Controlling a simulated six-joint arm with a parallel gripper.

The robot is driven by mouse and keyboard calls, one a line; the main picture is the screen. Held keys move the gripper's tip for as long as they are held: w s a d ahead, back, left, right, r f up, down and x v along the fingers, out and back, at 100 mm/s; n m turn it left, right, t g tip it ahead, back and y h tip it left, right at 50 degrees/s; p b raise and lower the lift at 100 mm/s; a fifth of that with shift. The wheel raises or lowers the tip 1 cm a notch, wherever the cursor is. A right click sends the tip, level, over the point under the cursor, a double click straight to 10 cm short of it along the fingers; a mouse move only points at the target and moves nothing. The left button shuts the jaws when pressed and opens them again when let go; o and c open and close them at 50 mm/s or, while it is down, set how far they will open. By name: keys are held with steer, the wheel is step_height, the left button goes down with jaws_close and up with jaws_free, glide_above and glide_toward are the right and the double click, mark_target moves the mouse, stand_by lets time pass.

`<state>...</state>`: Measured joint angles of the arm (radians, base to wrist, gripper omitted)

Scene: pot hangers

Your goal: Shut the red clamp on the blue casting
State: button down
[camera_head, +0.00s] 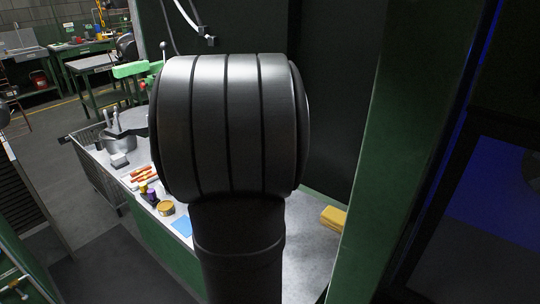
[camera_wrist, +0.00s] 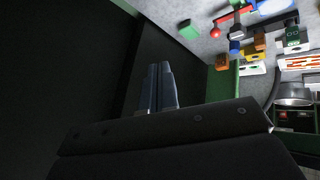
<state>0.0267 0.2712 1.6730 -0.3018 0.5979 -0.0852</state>
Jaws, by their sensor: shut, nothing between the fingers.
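My gripper (camera_wrist: 159,72) shows in the wrist view with its two fingers together and empty. It points at a dark panel, well left of the bench items. A red bar-like part (camera_wrist: 232,14), likely the red clamp, lies at the top of the wrist view, with a red ball (camera_wrist: 215,33) near it. A blue piece (camera_wrist: 272,8), possibly the blue casting, is beside it and cut by the frame edge. I cannot tell whether the clamp is open. In the head view a flat blue patch (camera_head: 182,226) shows on the bench; my arm hides the gripper and much of the bench.
The bench (camera_head: 317,237) holds a pot (camera_head: 118,143), red-and-yellow items (camera_head: 143,174), a round tin (camera_head: 166,208) and a yellow block (camera_head: 334,218). A green post (camera_head: 400,140) stands at right. The wrist view shows a green block (camera_wrist: 189,30) and several small coloured blocks.

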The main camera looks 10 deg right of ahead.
steer(key=shift+m, duration=0.4)
steer(key=shift+s+d+r, duration=0.35)
steer(key=shift+s+d, duration=0.2)
steer(key=shift+d, duration=0.25)
steer(key=shift+s+d+r, duration=0.3)
steer(key=shift+s+d, duration=0.2)
steer(key=shift+d, duration=0.3)
steer(key=w+a+f+n, duration=0.1)
steer(key=w+a+f, duration=0.1)
steer(key=a, duration=0.4)
steer(key=w+a+f+n, duration=0.1)
steer(key=w+a+f, duration=0.2)
steer(key=a, duration=0.4)
steer(key=shift+w+a+f+n+y, duration=0.3)
steer(key=shift+w+n, duration=0.1)
steer(key=shift+w, duration=0.35)
steer(key=shift+r, duration=0.1)
